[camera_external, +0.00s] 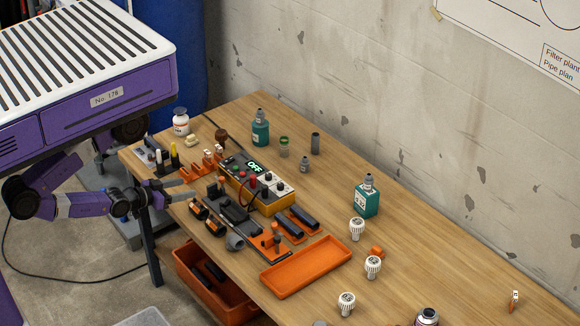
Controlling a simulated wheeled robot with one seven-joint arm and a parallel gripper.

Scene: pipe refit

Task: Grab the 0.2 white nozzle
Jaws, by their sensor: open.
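I cannot tell for sure which piece is the 0.2 white nozzle; no such marking is readable. Small white-tipped pieces (207,155) stand in an orange holder (195,170) at the table's left part. Larger white ribbed, knob-like pieces stand farther right, one by the teal bottle (357,230), one near the tray (373,268) and one lower down (347,305). My gripper (188,189) is open, with nothing seen between its fingers. It is at the table's left edge, just below and left of the orange holder, apart from the larger white pieces.
A yellow-sided control box (258,188) reading OFF stands among tools. An empty orange tray (306,267) lies in front. Teal bottles (260,131) stand along the back. An orange bin (205,290) is below the table edge.

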